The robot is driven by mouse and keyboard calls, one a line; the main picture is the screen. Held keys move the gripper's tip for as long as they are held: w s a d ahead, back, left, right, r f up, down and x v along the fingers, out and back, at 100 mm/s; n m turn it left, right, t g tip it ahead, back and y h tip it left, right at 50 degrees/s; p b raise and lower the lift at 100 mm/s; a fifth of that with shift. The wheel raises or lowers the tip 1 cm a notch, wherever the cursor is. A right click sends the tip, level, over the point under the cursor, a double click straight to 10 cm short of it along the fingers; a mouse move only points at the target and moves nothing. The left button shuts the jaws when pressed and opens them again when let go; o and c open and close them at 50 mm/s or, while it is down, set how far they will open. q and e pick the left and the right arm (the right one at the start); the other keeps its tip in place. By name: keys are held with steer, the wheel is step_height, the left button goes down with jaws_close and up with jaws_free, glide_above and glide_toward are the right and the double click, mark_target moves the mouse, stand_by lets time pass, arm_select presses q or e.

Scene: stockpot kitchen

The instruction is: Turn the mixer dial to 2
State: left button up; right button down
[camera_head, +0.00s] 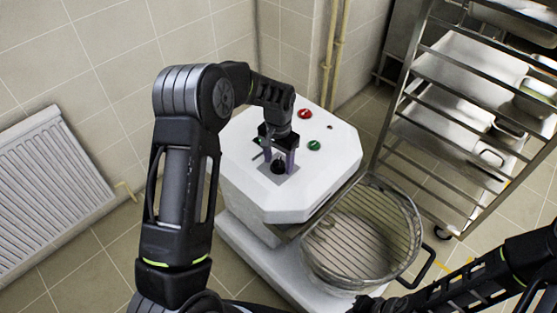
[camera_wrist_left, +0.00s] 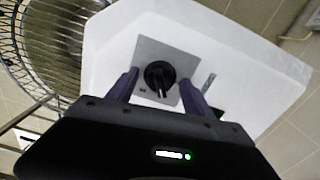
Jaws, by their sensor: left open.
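The mixer (camera_head: 305,190) is a white machine with a flat top and a wire-guarded bowl at its front. Its dial (camera_head: 278,167) is a small black knob on a grey square plate; the dial also shows in the left wrist view (camera_wrist_left: 159,75), with a pointer or ridge towards the gripper. No number on the plate is readable. My left gripper (camera_head: 279,161) is above the mixer top, its purple fingers open, one on each side of the dial. In the left wrist view the fingers (camera_wrist_left: 158,92) stand apart from the knob. My right arm shows at lower right; its fingers are not clear.
A red button (camera_head: 305,114) and a green button (camera_head: 314,145) sit on the mixer top near the dial. The guarded bowl (camera_head: 355,240) stands at the front. A metal rack (camera_head: 470,110) with trays is at the right. A radiator (camera_head: 45,190) is on the left wall.

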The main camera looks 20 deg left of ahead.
mark_target(278, 161)
arm_select(q)
step_height(278, 161, up, 8)
steer(key=shift+f+b, duration=0.1)
steer(key=shift+b, duration=0.25)
stand_by(0.5)
